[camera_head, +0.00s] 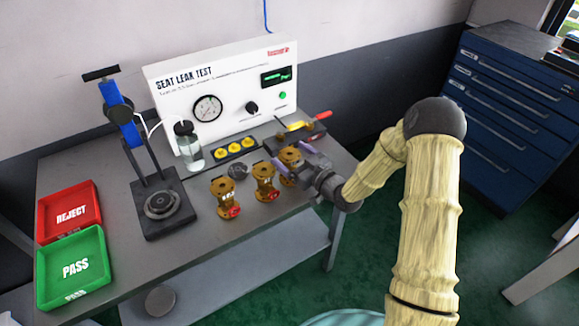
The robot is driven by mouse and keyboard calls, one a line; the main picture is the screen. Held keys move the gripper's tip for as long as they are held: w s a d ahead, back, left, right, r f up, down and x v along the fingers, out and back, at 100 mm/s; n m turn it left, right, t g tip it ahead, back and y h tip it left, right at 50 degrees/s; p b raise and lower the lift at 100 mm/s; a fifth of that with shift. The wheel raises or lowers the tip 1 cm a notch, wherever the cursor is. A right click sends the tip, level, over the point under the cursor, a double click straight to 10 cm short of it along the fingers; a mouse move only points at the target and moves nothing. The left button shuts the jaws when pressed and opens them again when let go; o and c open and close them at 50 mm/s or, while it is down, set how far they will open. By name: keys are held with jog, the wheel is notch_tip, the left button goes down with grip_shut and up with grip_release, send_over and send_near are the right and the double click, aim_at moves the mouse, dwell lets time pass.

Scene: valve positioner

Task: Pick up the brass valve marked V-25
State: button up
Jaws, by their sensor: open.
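Three brass valves with red parts at their bases stand in a row on the grey bench: a left valve (224,196), a middle valve (264,181) and a right valve (289,157). The left valve carries a dark marking too small to read. I cannot tell which valve is V-25. My gripper (289,156) is open at the right valve, with its two purple fingers on either side of it in the picture. My gripper partly hides this valve. I cannot tell whether the fingers touch it.
The seat leak test panel (225,95) stands behind the valves, with a glass jar (188,148) before it. A clamp stand (147,165) is left. The red REJECT tray (91,196) and green PASS tray (98,262) are far left. Tools with red and yellow handles (307,122) lie behind my gripper.

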dwell(0.3)
grip_shut()
jog(key=shift+r, duration=0.1)
jog(key=shift+r, duration=0.15)
notch_tip(320, 180, up, 10)
dwell(0.8)
dwell(0.4)
